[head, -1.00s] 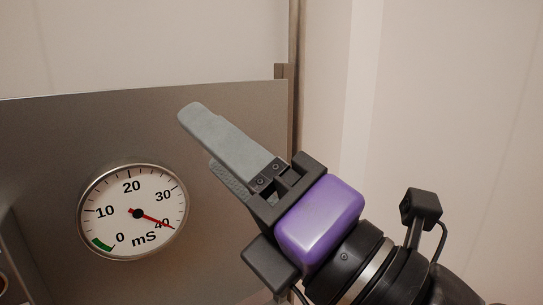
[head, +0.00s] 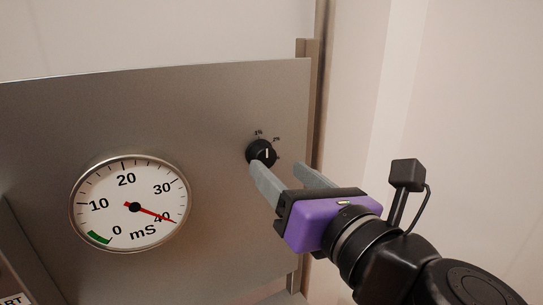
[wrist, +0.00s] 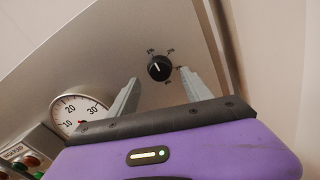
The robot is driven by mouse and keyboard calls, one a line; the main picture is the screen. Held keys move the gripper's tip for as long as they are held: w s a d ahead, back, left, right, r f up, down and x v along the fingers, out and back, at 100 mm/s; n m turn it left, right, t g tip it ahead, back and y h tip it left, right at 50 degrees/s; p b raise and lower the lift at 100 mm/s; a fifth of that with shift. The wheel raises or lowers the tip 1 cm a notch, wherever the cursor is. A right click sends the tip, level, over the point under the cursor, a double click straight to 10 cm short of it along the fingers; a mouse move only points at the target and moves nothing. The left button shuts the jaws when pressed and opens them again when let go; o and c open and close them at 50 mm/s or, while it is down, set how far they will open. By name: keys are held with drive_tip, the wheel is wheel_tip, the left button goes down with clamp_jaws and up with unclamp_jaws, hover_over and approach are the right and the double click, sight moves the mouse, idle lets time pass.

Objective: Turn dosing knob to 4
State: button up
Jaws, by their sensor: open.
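The dosing knob (head: 262,152) is a small round black knob with a white pointer line, on the grey metal panel to the right of the gauge. In the wrist view the knob (wrist: 159,67) lies ahead, between the lines of my two fingers. My gripper (head: 282,168) is open and empty, its grey fingers pointing at the panel. In the head view the left finger's tip overlaps the knob's lower edge; I cannot tell whether it touches. In the wrist view my gripper (wrist: 160,88) shows both fingers apart from the knob.
A round mS gauge (head: 130,204) with a red needle near 40 is left of the knob. The grey panel (head: 215,110) is bare around the knob. A metal post (head: 318,90) stands at the panel's right edge. Coloured buttons (wrist: 30,160) show lower left in the wrist view.

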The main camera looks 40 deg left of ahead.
sight(266, 158)
drive_tip(key=shift+p+x, duration=0.45)
drive_tip(key=shift+x, duration=1.8)
clamp_jaws()
